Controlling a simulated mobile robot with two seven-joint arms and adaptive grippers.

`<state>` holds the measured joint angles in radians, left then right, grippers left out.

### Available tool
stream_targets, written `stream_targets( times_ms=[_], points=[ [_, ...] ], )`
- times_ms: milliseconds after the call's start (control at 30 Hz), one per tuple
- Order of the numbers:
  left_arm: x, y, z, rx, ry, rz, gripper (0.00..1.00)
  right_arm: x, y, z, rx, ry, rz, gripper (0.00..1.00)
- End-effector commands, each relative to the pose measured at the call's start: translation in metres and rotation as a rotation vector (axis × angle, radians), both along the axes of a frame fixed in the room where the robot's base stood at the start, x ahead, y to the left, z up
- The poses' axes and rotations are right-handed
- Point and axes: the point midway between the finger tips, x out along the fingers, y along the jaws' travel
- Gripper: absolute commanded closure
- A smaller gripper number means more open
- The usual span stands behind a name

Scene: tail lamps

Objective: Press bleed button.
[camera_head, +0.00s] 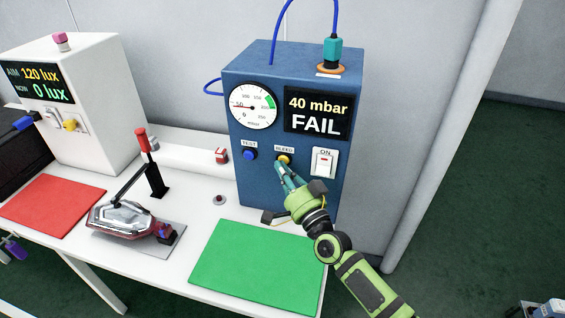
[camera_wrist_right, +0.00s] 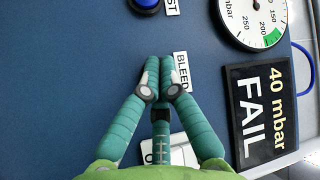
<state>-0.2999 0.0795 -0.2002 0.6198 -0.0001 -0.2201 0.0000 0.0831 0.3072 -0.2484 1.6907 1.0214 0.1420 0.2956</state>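The blue test box (camera_head: 262,190) stands at the back right of the white table. Its yellow bleed button (camera_head: 284,158) sits under the BLEED label (camera_head: 284,149), right of the blue TEST button (camera_head: 250,154). My right gripper (camera_head: 281,165) is at the box front with its fingertips at the bleed button, partly covering it. In the right wrist view the fingers (camera_wrist_right: 160,72) are together and empty beside the BLEED label (camera_wrist_right: 181,72), and the button is hidden behind them. Whether it is pressed in, I cannot tell. My left gripper is not in view.
The display (camera_head: 318,113) reads 40 mbar FAIL. A white ON switch (camera_head: 323,163) is right of the button. A tail lamp (camera_head: 128,219) lies under a red-handled clamp (camera_head: 148,150). Green (camera_head: 255,268) and red (camera_head: 50,205) mats lie in front; a white lux box (camera_head: 95,95) stands left.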

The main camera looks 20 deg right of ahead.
Motion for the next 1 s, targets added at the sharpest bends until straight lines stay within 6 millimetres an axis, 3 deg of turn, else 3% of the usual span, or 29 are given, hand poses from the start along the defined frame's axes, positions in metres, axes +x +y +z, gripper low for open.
stream_targets(
  times_ms=[1000],
  points=[
    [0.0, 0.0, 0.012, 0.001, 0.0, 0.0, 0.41, -0.018, 0.012, 0.001, 0.001, 0.0, 0.0, 1.0]
  ],
)
